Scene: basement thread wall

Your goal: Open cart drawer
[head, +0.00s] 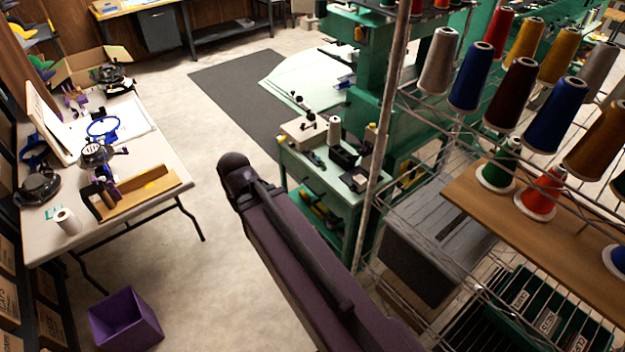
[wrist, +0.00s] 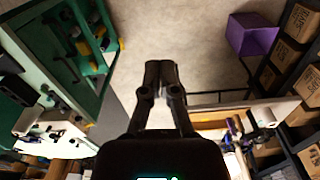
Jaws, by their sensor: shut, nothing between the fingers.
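A mint-green cart (head: 292,168) stands in the middle of the head view, with tools and small parts on its top and an open lower space holding yellow and dark items. In the wrist view the cart (wrist: 103,103) is at the left, seen tilted. I cannot make out a drawer front or handle clearly; my arm covers part of the cart in the head view. My gripper (wrist: 161,66) is shut and empty in the wrist view, over bare floor between the cart and the table, apart from both. I cannot make out its fingers in the head view.
A white work table (head: 150,150) with hoops and tools stands left, a purple bin (head: 125,320) below it. A wire rack (head: 385,130) with thread cones fills the right. Green machines stand behind the cart. Concrete floor (head: 190,265) is clear between table and cart.

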